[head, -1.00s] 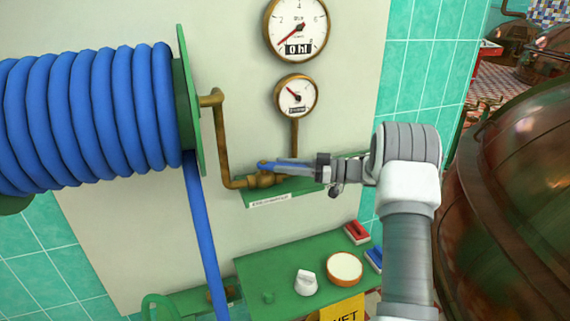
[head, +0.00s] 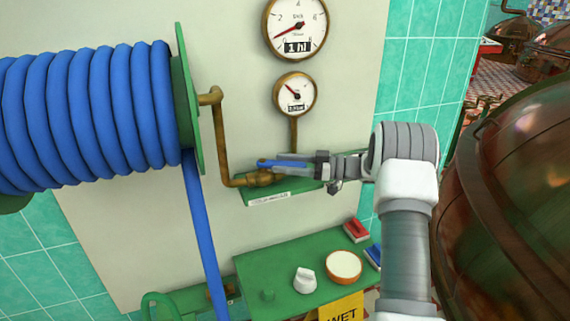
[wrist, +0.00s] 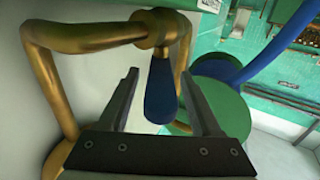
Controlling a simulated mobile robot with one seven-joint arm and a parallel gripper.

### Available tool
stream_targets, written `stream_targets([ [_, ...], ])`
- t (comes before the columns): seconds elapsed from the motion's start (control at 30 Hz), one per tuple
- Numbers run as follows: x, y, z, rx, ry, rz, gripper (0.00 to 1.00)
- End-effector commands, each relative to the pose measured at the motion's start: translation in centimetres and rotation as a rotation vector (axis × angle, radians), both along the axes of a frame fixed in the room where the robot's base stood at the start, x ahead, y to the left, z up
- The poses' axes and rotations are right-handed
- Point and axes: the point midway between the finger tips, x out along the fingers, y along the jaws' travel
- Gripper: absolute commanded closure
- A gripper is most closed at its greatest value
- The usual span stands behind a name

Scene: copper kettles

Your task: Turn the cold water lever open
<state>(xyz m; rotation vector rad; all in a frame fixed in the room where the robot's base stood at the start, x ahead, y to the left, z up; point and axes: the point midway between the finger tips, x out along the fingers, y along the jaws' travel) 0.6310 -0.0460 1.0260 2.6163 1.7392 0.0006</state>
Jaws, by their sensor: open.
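The cold water lever is a blue handle (head: 275,162) on a brass valve (head: 262,179) in the pipe below two gauges. In the head view it points right, roughly level, towards my gripper (head: 290,161). In the wrist view the blue lever (wrist: 161,95) lies between the two dark fingers of my gripper (wrist: 160,73). The fingers are apart, with a visible gap on each side of the lever. The lever's far end hangs free in that gap. The upper gauge (head: 295,28) reads "1 hl".
A blue hose reel (head: 85,115) stands left of the pipe (head: 222,140). A green panel (head: 270,260) with a white knob and red and blue switches lies below. A large copper kettle (head: 510,200) is close on the right. The lower gauge (head: 295,93) hangs above the valve.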

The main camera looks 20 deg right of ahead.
Motion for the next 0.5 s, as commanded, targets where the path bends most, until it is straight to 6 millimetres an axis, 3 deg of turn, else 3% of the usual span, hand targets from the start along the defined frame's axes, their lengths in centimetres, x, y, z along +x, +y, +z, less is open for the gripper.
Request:
stream_targets([
  [0.23, -0.7, -1.9, 0.0, -0.001, 0.0, -0.003, 0.35],
  [0.5, -3.2, -7.9, 0.0, 0.0, 0.001, -0.005, 0.35],
])
